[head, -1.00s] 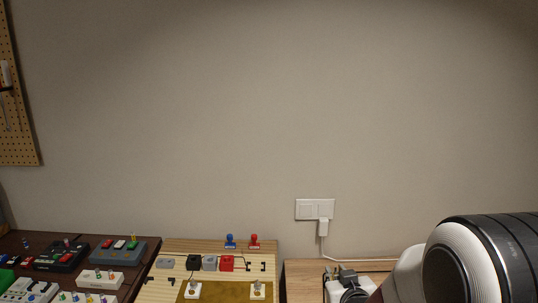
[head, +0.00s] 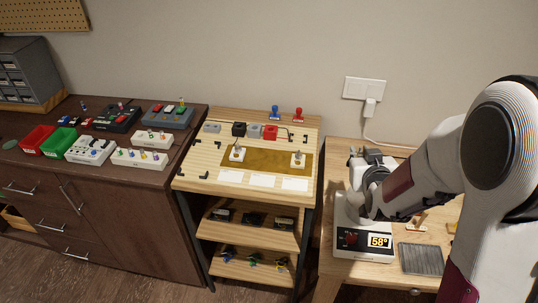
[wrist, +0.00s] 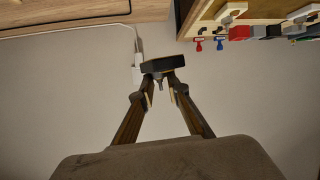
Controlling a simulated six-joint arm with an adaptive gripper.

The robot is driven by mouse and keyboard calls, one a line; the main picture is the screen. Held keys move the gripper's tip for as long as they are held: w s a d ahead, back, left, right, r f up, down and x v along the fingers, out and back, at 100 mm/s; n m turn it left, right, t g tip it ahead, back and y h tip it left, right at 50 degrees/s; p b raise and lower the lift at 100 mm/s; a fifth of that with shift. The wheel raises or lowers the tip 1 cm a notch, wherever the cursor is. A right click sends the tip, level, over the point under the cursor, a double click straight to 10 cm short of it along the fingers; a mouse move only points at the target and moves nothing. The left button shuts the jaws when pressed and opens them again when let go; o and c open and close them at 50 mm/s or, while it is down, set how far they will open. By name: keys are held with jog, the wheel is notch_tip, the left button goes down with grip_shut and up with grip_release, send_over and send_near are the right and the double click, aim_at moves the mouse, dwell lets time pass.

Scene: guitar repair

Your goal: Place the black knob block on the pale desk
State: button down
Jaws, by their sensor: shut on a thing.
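My gripper (wrist: 162,78) is shut on a dark block (wrist: 165,66) in the wrist view, its fingertips closed on a small part below the block's wide body. I take this as the black knob block. In the head view my gripper (head: 367,168) is over the back left of the pale desk (head: 400,272) at the right, pointing toward the wall. A dark shape at its tip (head: 373,154) seems to be the block. The block looks clear of the desk. The desk also shows upside down in the wrist view (wrist: 75,12).
A white station with a 58° display (head: 361,242) and a grey ribbed pad (head: 421,259) occupy the desk. A pale bench (head: 207,160) with red, blue and black parts stands left of it. A dark cabinet (head: 120,205) carries coloured bins. A socket (head: 365,90) with cable is behind.

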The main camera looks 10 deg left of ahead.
jog(key=w+a+n+y, duration=0.2)
jog(key=w+a, duration=0.2)
jog(key=a, duration=0.9)
jog(key=w+a+n+y, duration=0.2)
jog(key=w+a, duration=0.2)
jog(key=a, duration=0.8)
jog(key=shift+w+a+f+g+y, duration=0.2)
jog(key=shift+a+f+g+y, duration=0.15)
jog(key=shift+g+y, duration=0.05)
jog(key=shift+f, duration=2.5)
jog(key=shift+f, duration=0.1)
jog(key=shift+f, duration=2.2)
